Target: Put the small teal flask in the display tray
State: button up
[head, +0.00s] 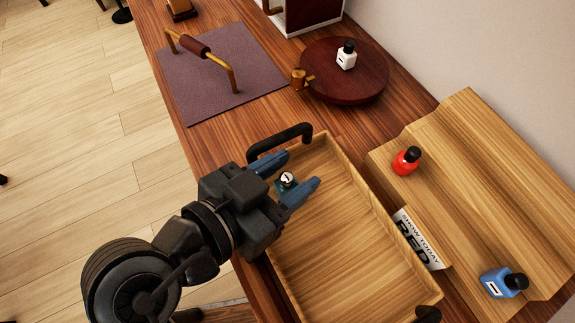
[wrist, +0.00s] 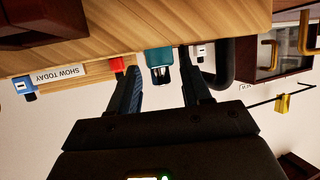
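The small teal flask (head: 281,186) with a dark cap shows between the fingers of my gripper (head: 303,170) in the head view, at the upper-left corner of the wooden tray (head: 345,215). The wrist view, which is upside down, shows the teal flask (wrist: 158,58) between and beyond the fingertips of my gripper (wrist: 163,72). The fingers are spread, with a clear gap between the flask and the right finger. My gripper hides part of the flask and tray wall. I cannot tell whether the flask rests on the tray floor.
A white flask (head: 346,58) stands on a round dark turntable (head: 365,85). A black tray handle (head: 283,140) is near my gripper.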

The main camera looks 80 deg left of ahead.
jog(key=shift+o, duration=0.2)
jog(key=shift+r, duration=0.15)
jog(key=v, duration=1.2)
